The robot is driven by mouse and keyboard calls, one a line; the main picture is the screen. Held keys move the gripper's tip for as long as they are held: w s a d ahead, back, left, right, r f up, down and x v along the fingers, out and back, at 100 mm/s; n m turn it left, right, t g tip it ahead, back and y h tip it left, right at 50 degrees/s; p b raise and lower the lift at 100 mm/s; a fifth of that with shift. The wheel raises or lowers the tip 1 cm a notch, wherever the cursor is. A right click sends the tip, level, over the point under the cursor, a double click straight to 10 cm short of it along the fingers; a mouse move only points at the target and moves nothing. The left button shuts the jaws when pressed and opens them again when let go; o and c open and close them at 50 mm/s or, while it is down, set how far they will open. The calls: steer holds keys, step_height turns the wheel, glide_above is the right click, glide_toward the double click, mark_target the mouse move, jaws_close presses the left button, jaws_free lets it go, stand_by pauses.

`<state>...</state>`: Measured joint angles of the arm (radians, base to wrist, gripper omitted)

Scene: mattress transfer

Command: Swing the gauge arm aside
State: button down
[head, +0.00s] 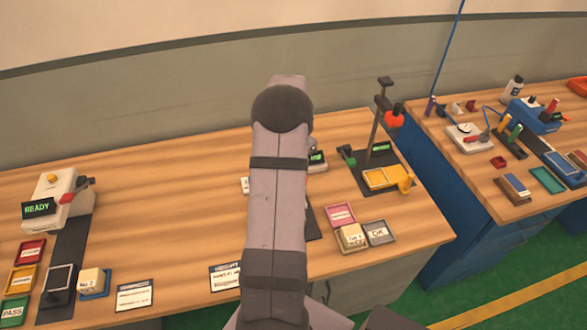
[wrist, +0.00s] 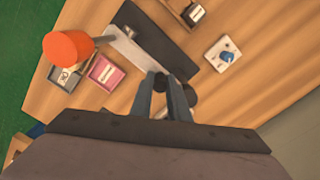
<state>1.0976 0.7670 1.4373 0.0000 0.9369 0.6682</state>
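In the head view a dark post stands at the right-hand bench station, with an orange-red knob (head: 394,118) on its side. In the wrist view a large orange knob (wrist: 68,48) on a grey rod shows at the upper left, nearer the camera than the bench. I cannot tell for sure which part is the gauge arm. A black round piece (wrist: 191,95) shows by the right finger. My arm hides the gripper in the head view.
A pink tray (head: 340,215), a grey tray (head: 378,233) and a cream block (head: 352,238) lie near the front edge. A yellow tray (head: 378,178) sits at the post's foot. A READY display (head: 38,208) stands left. The bench's middle left is clear.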

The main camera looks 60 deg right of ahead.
steer(key=s+d+n, duration=0.1)
steer(key=d+n, duration=0.6)
steer(key=n, duration=0.7)
steer(key=shift+d+p, duration=0.25)
steer(key=shift+p, duration=0.1)
steer(key=shift+s, duration=0.1)
steer(key=shift+r, duration=0.1)
stand_by(0.5)
steer(key=c, duration=1.7)
jaws_free()
